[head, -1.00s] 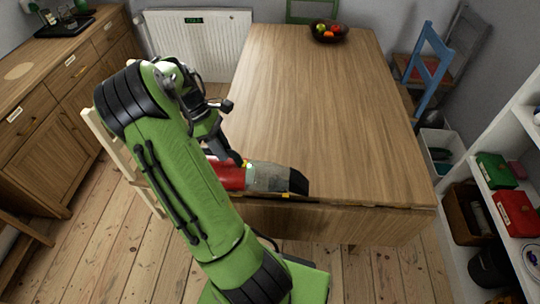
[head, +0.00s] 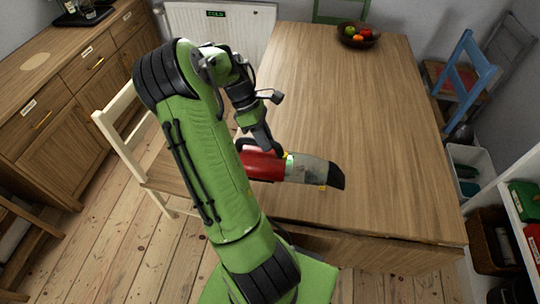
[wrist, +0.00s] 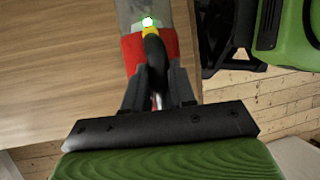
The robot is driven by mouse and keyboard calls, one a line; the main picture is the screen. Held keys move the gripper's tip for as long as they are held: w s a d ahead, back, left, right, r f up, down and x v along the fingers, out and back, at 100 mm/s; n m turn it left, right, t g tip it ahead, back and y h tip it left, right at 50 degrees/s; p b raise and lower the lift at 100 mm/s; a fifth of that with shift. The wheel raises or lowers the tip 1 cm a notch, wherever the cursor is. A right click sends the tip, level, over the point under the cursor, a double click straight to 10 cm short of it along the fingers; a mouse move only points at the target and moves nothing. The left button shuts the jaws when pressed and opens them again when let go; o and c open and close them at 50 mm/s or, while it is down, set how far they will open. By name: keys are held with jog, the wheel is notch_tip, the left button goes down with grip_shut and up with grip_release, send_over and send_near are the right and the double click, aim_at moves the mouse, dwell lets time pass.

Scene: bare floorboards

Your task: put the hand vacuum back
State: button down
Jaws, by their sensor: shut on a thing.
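The hand vacuum (head: 312,171) has a red body, a grey see-through nose and a dark tip pointing right. It is over the near part of the wooden table (head: 345,110); whether it touches the top is hard to tell. My gripper (head: 264,146) is shut on its handle from above. In the wrist view my gripper (wrist: 158,90) has its fingers on either side of the black handle, with the vacuum's red body (wrist: 132,48) beneath. The vacuum's rear end is hidden behind my arm in the head view.
A fruit bowl (head: 358,38) stands at the table's far end. A cream chair (head: 120,125) is at its left, a blue chair (head: 470,75) at its right. A labelled sideboard (head: 75,110) stands left. White shelves (head: 515,180) with boxes stand right. Most of the tabletop is clear.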

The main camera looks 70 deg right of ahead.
jog(key=shift+f+b, duration=0.55)
jog(key=shift+f, duration=2)
jog(key=c, duration=0.9)
grip_release()
jog(key=shift+c, duration=0.2)
